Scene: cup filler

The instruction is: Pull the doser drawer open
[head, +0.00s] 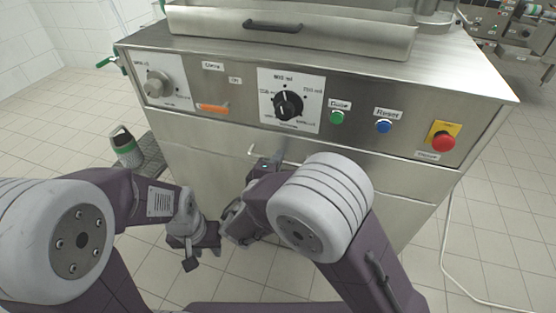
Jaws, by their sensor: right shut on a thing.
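The doser drawer (400,184) is the steel front below the control panel, and it looks flush with the cabinet. Its bar handle (287,160) is partly hidden by my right gripper and arm. My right gripper (256,157) is at the handle and shut on it; its fingertips are hard to make out. My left gripper (203,256) hangs lower left, in front of the cabinet, open and empty, apart from the drawer.
Above the drawer, the control panel carries a black dial (288,105), a green button (337,117), a blue button (383,126), a red stop button (443,141) and an orange switch (212,108).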

